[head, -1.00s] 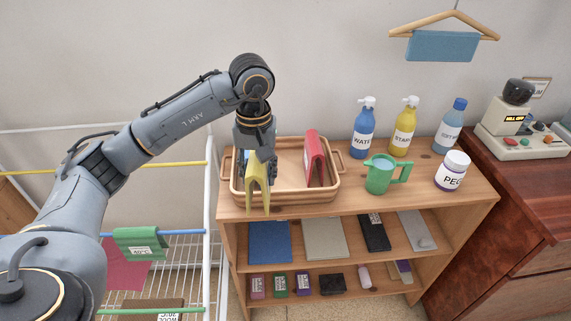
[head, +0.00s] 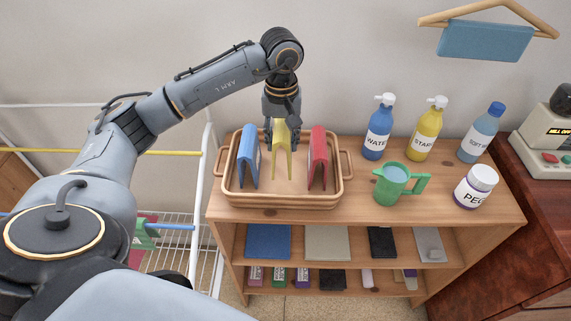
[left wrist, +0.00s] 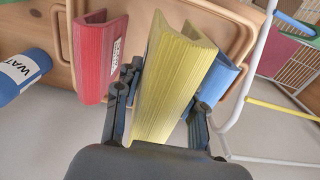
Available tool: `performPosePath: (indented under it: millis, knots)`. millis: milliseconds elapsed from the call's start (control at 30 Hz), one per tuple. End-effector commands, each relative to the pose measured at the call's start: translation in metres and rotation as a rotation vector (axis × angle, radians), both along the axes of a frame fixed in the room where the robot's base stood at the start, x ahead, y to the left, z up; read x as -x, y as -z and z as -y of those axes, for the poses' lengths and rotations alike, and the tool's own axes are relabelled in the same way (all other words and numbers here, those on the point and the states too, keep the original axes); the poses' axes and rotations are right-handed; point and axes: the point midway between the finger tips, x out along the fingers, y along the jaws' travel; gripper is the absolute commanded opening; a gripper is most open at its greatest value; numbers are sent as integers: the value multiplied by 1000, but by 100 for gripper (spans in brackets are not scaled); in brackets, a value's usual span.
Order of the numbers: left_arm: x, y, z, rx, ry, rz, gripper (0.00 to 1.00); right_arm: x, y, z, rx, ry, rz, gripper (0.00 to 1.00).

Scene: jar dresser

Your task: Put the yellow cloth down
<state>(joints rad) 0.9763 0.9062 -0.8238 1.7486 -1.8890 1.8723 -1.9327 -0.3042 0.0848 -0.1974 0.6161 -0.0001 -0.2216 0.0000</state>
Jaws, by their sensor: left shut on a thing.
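The yellow cloth (head: 282,155) is folded into an upside-down V and sits between a blue cloth (head: 248,157) and a red cloth (head: 318,158) over the wooden tray (head: 285,201). My left gripper (head: 281,128) points down and is shut on the top of the yellow cloth. In the left wrist view the yellow cloth (left wrist: 172,85) lies between my fingers, with the red cloth (left wrist: 97,58) on one side and the blue cloth (left wrist: 219,78) partly hidden behind it. I cannot tell whether the yellow cloth touches the tray floor. My right gripper is not in view.
A green jug (head: 392,184), a blue bottle (head: 377,128), a yellow bottle (head: 427,130), a light blue bottle (head: 481,133) and a white jar (head: 475,187) stand right of the tray. A white rack (head: 203,170) is to the left. A hanger (head: 487,25) is above.

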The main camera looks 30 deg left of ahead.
Motion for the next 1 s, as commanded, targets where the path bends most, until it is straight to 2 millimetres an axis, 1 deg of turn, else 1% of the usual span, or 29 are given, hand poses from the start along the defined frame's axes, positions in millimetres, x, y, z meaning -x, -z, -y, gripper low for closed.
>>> performPosePath:
  millis: [33, 67, 167, 267, 367, 433, 500, 600, 833, 967, 1000]
  knots:
    - [2, 9, 0, 1, 0, -8, 21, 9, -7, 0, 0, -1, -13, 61]
    - [1, 14, 0, 0, -1, -7, 21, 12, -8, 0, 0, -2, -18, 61]
    - [1, 30, 0, 0, 1, -6, 21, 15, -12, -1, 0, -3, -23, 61]
    - [0, 39, 0, 1, 0, -3, 21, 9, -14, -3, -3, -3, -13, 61]
    - [0, 46, 0, 0, 0, -2, 21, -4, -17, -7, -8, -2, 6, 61]
    - [1, 55, 0, 0, 0, -6, 21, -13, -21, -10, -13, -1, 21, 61]
    - [1, 65, 0, 1, 0, -5, 21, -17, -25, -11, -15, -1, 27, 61]
    - [1, 77, 0, 1, 0, -3, 21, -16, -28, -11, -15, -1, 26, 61]
    - [0, 79, 0, 1, 1, -1, 21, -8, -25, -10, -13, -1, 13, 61]
    - [0, 83, 0, 0, 1, 0, 21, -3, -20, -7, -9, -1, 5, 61]
    - [0, 81, 0, 0, 1, 0, 48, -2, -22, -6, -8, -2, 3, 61]
